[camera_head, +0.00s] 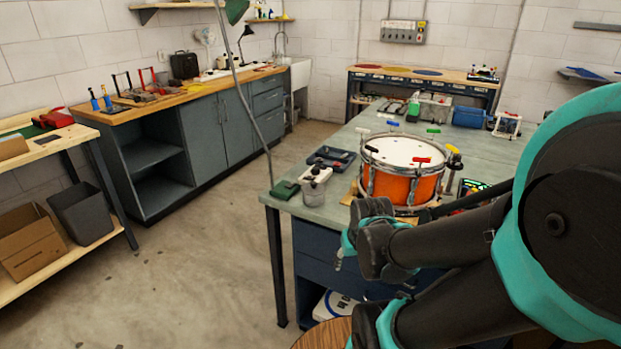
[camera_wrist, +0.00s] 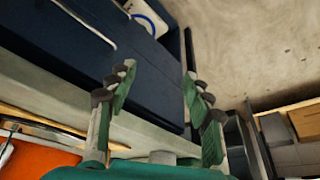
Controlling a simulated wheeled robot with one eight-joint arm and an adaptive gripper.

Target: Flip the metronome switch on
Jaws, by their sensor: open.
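No object is clearly recognisable as the metronome or its switch. A small dark device with a lit green display (camera_head: 472,187) sits on the bench right of the orange drum (camera_head: 404,184), partly hidden by my arm; I cannot tell if it is the metronome. My gripper (camera_wrist: 158,77) is open and empty in the wrist view, its fingers spread over the bench edge and the dark blue drawer fronts. The orange drum (camera_wrist: 38,160) also shows at that view's lower left. In the head view my arm crosses the front of the bench, and the fingertips are not clear.
The green-topped bench (camera_head: 337,206) also holds a black tray (camera_head: 331,158), a white device (camera_head: 316,174) and several coloured drum keys. Dark blue drawers (camera_wrist: 60,45) lie below its edge. Concrete floor (camera_head: 215,235) is free to the left. A workbench (camera_head: 215,125) lines the wall.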

